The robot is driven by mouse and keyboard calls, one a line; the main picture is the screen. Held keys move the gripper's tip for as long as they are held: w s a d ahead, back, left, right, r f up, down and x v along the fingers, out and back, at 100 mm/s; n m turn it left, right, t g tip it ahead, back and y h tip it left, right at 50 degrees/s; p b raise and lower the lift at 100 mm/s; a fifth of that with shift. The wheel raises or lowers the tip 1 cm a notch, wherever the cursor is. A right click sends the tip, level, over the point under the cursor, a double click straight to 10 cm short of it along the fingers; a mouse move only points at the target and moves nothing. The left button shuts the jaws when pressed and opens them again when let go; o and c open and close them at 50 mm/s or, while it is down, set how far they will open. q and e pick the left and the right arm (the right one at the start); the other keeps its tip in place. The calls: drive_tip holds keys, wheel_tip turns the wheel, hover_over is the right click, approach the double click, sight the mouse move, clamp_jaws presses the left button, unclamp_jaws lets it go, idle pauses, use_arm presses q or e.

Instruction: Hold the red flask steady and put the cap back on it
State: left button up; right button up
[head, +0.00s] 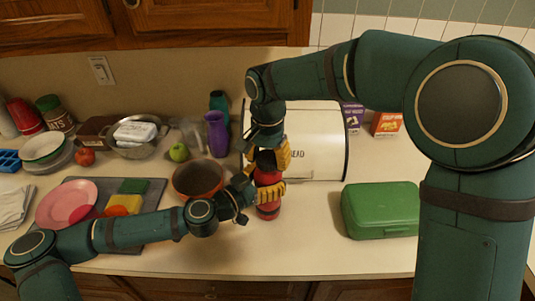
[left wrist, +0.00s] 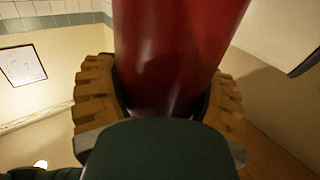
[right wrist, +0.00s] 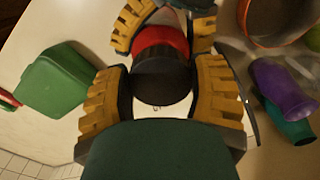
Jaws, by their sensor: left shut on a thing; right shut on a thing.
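The red flask (head: 268,211) stands upright on the counter near its front edge. My left gripper (head: 269,192) is shut around its body from the left; the left wrist view shows the red body (left wrist: 175,50) between both yellow finger pads. My right gripper (head: 267,155) points down from above and is shut on the black cap (head: 266,161). In the right wrist view the cap (right wrist: 162,82) sits between the pads, directly over the flask's red top (right wrist: 160,42). Cap and flask look in line and touching; whether the cap is seated cannot be told.
A white bread bin (head: 315,140) stands close behind the flask. A brown bowl (head: 199,178) and purple vase (head: 217,133) are to the left, and a green box (head: 380,210) to the right. A cutting board (head: 152,196) lies by my left arm.

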drive_tip(key=shift+f, duration=0.55)
idle(0.5)
